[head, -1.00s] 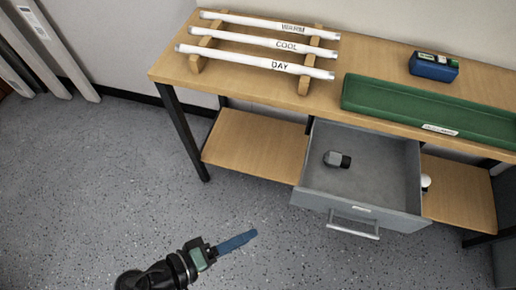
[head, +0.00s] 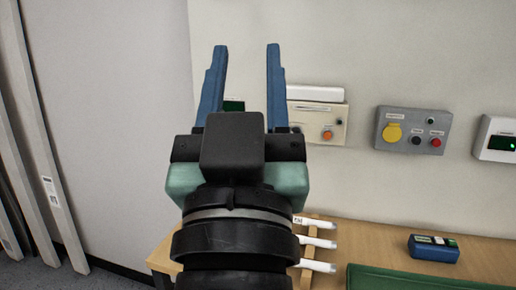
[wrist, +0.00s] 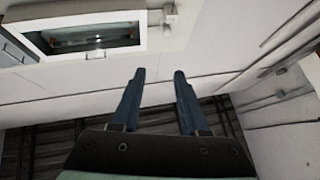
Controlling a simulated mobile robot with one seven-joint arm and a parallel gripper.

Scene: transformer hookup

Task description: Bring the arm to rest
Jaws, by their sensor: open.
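My gripper (head: 246,50) is raised high in the middle left of the head view, with its two blue fingers pointing up. The fingers are apart with nothing between them. The wrist view also shows my gripper (wrist: 160,73) open and empty, its fingers pointing toward a pale surface. My arm stands upright below the gripper and covers part of the wall and the bench.
A wooden bench (head: 350,235) lies at lower right, with white tubes (head: 318,243), a blue box (head: 433,248) and a green tray (head: 400,278). A beige box (head: 325,122), a grey control box (head: 412,130) and a white meter (head: 497,138) hang on the wall. Long pale strips (head: 45,150) lean at left.

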